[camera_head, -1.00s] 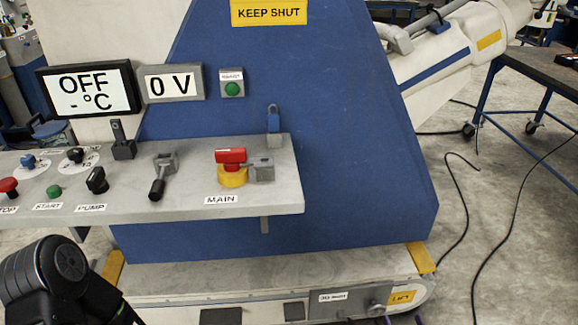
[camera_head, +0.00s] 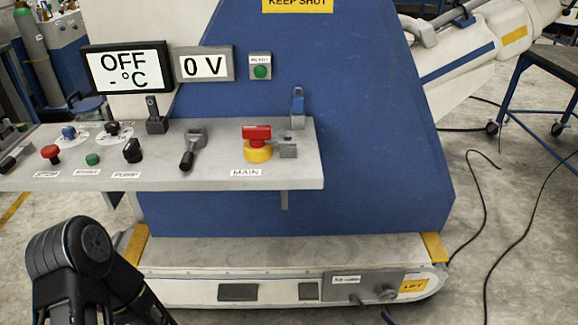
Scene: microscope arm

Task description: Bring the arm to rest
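A white jointed arm with a blue stripe (camera_head: 460,65) slopes up to the right behind the blue housing (camera_head: 340,150). The grey control panel (camera_head: 215,175) carries a red and yellow MAIN switch (camera_head: 257,142) with a grey hasp (camera_head: 288,148) beside it. Grey-black levers (camera_head: 193,150), a red button (camera_head: 50,153) and a green button (camera_head: 92,159) are on the panel. Displays read OFF -°C (camera_head: 125,67) and 0 V (camera_head: 204,64). A black link of my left arm shows at lower left; neither gripper shows.
Black cables (camera_head: 487,215) lie on the floor at right. A blue-legged table (camera_head: 545,75) stands at upper right. Gas cylinders (camera_head: 30,40) stand at upper left.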

